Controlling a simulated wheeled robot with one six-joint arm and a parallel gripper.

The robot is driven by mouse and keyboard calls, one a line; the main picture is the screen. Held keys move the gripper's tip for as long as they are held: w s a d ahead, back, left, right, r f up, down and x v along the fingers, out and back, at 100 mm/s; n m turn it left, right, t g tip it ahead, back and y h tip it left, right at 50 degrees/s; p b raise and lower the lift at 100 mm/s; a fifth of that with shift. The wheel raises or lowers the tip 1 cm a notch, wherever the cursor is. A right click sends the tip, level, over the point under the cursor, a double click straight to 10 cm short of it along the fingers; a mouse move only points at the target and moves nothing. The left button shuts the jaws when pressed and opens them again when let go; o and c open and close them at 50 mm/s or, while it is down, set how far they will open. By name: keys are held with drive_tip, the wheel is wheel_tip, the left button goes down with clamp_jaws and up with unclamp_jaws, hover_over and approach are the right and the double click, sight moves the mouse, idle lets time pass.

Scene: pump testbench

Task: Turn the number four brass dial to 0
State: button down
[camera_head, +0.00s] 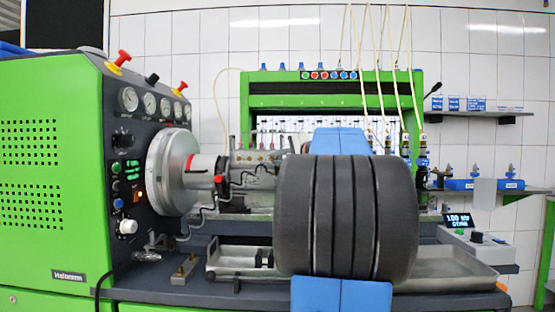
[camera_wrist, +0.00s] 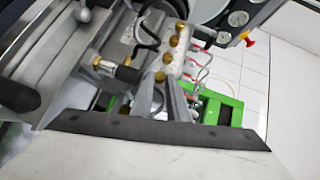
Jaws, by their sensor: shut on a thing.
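A row of brass dials (camera_wrist: 173,40) runs along the grey pump block (camera_wrist: 125,38) in the wrist view. The nearest brass dial of the row (camera_wrist: 160,76) sits between the tips of my gripper (camera_wrist: 160,84), which is shut on it. I cannot read any number or scale on the dials. Another brass piece (camera_wrist: 97,61) with a black fitting sits to the left. In the head view the row of small brass dials (camera_head: 255,158) shows on the block left of my arm, and my gripper is hidden behind the arm.
A large round flywheel housing (camera_head: 168,172) and a green cabinet with gauges (camera_head: 50,180) stand at the left. A green frame (camera_head: 270,101) with thin hoses stands behind. Black and red-tipped lines (camera_wrist: 190,75) run close to the dials. A metal tray (camera_head: 455,268) lies in front.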

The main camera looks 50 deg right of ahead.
drive_tip(key=c, duration=2)
unclamp_jaws()
drive_tip(key=s+a+r, duration=0.1)
drive_tip(key=s+r, duration=0.2)
drive_tip(key=s, duration=1.4)
drive_tip(key=shift+a, duration=0.35)
